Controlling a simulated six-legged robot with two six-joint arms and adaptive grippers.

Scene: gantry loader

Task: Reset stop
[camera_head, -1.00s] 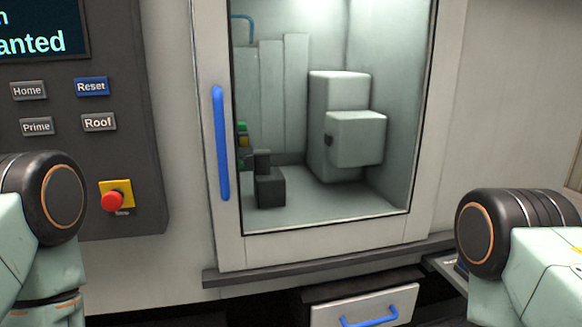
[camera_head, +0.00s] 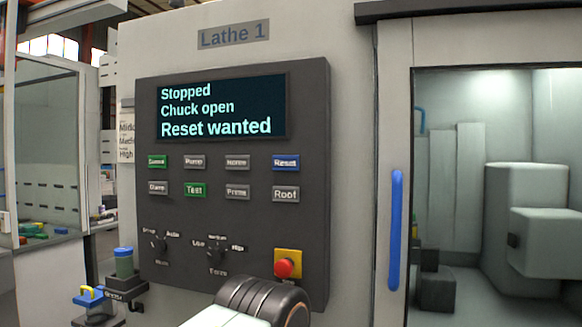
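The lathe's control panel (camera_head: 232,235) is in the middle of the view. Its screen (camera_head: 221,106) reads "Stopped", "Chuck open", "Reset wanted". The blue Reset button (camera_head: 286,162) is at the right end of the upper button row. The red stop knob (camera_head: 284,268) on its yellow plate sits low on the panel's right side. A dark joint and pale link of one of my arms show at the bottom, just below the stop knob. Neither gripper is in view.
The lathe door has a blue upright handle (camera_head: 396,230) and a window onto the grey machine inside. A glazed cabinet (camera_head: 47,150) is at far left.

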